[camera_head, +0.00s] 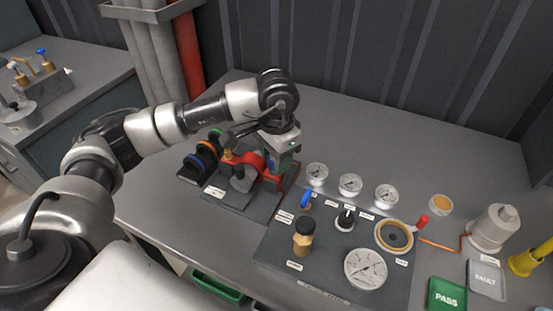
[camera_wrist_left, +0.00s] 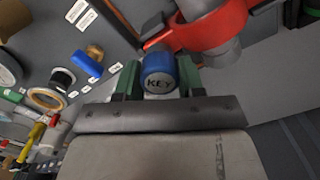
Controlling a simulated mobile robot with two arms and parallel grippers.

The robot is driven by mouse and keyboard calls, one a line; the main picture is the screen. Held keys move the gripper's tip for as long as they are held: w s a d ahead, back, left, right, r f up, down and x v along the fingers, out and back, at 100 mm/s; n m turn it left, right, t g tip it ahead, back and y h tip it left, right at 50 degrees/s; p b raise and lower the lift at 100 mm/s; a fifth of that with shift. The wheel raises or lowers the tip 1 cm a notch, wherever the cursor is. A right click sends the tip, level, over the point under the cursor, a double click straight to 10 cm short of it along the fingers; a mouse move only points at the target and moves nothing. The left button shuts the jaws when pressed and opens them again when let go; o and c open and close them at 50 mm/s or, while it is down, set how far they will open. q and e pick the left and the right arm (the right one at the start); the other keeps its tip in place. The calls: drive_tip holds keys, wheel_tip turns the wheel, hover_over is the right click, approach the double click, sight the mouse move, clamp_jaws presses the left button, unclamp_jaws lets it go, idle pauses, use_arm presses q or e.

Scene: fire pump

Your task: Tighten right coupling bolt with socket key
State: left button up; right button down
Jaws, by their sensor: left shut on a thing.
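My left gripper (camera_head: 281,166) points down at the right side of the red coupling (camera_head: 246,162). In the left wrist view its green fingers (camera_wrist_left: 158,76) are shut on the socket key (camera_wrist_left: 159,84), a blue round-topped piece marked KEY. The key's top faces the camera, and its lower end is hidden. The red coupling (camera_wrist_left: 207,28) shows just beyond the key, with a grey cylinder through it. I cannot make out the right bolt or whether the key sits on it. My right gripper is in neither view.
Blue and orange rings (camera_head: 199,157) stand left of the coupling. A panel (camera_head: 330,275) to the right carries a brass cylinder (camera_head: 303,238), a blue valve handle and a round disc. Three gauges (camera_head: 350,185) stand behind it. The back of the table is clear.

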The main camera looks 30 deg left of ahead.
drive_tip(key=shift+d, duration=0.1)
use_arm(q)
drive_tip(key=shift+f+m+b, duration=0.1)
drive_tip(key=shift+m+b, duration=0.3)
drive_tip(key=shift+b, duration=0.05)
drive_tip(key=shift+m+b, duration=1.25)
drive_tip(key=shift+m, duration=0.05)
drive_tip(key=shift+w+b, duration=0.2)
drive_tip(key=shift+b, duration=1.7)
drive_tip(key=shift+m+b, duration=0.3)
drive_tip(key=shift+b, duration=2.7)
drive_tip(key=shift+s+m+b, duration=0.15)
drive_tip(key=shift+m+b, duration=0.15)
drive_tip(key=shift+b, duration=0.85)
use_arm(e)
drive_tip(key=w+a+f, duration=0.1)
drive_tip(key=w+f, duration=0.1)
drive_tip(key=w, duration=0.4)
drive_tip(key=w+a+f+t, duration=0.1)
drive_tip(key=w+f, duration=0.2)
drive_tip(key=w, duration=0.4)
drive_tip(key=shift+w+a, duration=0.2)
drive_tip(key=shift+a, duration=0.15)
